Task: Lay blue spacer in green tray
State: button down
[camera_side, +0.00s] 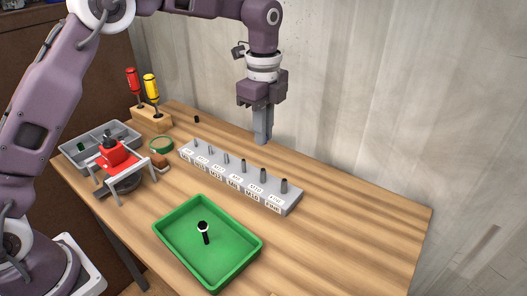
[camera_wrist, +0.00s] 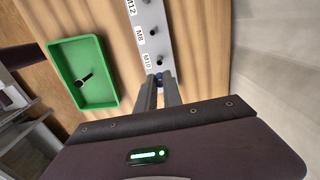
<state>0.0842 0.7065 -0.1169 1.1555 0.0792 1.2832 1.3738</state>
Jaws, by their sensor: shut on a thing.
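The blue spacer (camera_wrist: 159,77) shows as a small blue piece between my fingertips in the wrist view. My gripper (camera_wrist: 159,84) is shut on it. In the side view my gripper (camera_side: 262,138) points down behind the grey rack, and the spacer cannot be made out there. The green tray (camera_side: 163,233) lies at the table's front, apart from my gripper. It also shows at the left of the wrist view (camera_wrist: 110,70). A dark pin with a round head (camera_side: 205,235) is in the tray.
The grey labelled rack (camera_side: 290,202) with several upright pins stands between gripper and tray. To its left are a red clamp-like fixture (camera_side: 115,155), a grey compartment box (camera_side: 72,152), a green ring (camera_side: 161,144) and a screwdriver stand (camera_side: 150,118). The table's right side is clear.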

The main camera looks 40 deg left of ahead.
jog(key=s+r, duration=0.2)
jog(key=m, duration=0.1)
send_over(216, 252)
notch_tip(216, 252, down, 8)
jog(key=f, duration=0.1)
notch_tip(216, 252, down, 7)
jog(key=shift+r, duration=0.1)
jog(key=shift+f, duration=0.2)
jog(key=c, duration=1.5)
grip_release()
jog(key=shift+r, duration=0.1)
